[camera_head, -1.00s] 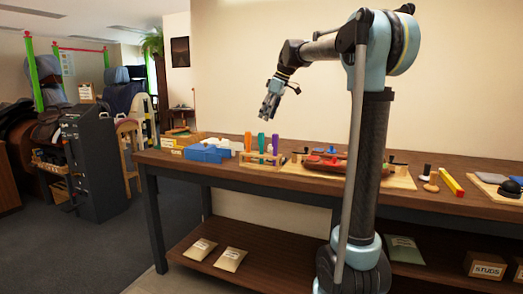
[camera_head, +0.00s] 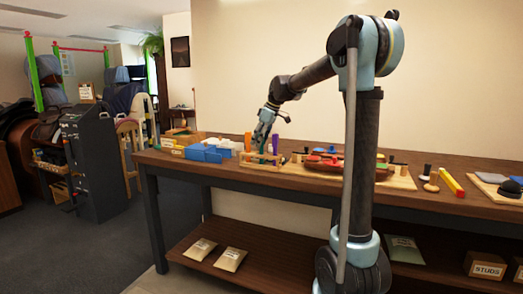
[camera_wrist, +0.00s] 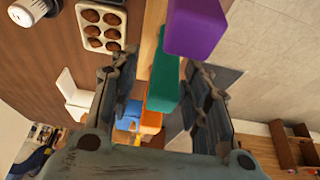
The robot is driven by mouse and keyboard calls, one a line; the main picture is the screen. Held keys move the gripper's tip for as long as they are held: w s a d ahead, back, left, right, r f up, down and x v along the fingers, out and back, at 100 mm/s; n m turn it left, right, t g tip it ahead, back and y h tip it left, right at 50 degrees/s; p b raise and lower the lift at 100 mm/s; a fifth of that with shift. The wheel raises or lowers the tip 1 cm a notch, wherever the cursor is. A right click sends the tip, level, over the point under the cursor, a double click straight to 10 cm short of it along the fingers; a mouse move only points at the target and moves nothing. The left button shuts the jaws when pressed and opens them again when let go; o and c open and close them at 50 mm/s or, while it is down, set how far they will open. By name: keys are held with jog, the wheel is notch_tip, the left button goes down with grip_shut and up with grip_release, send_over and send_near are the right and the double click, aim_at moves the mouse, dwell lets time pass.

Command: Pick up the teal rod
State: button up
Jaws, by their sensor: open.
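The teal rod (camera_wrist: 166,84) stands between the purple rod (camera_wrist: 195,28) and the orange rod (camera_wrist: 150,121) in the wrist view. My gripper (camera_wrist: 165,95) is open, with one finger on each side of the teal rod; I cannot tell whether either touches it. In the head view my gripper (camera_head: 261,140) is low over the wooden rack (camera_head: 262,159) that holds the rods, and it mostly hides the teal rod. The orange rod (camera_head: 248,142) shows to its left and the purple rod (camera_head: 275,144) to its right.
A blue bin (camera_head: 205,154) stands left of the rack on the workbench. A board with a dark red piece (camera_head: 322,164) lies close on the right. A tray with several round brown pieces (camera_wrist: 102,27) shows in the wrist view. The space above the bench is clear.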

jog(key=shift+x, duration=0.8)
grip_shut()
notch_tip(320, 180, up, 10)
dwell(0.3)
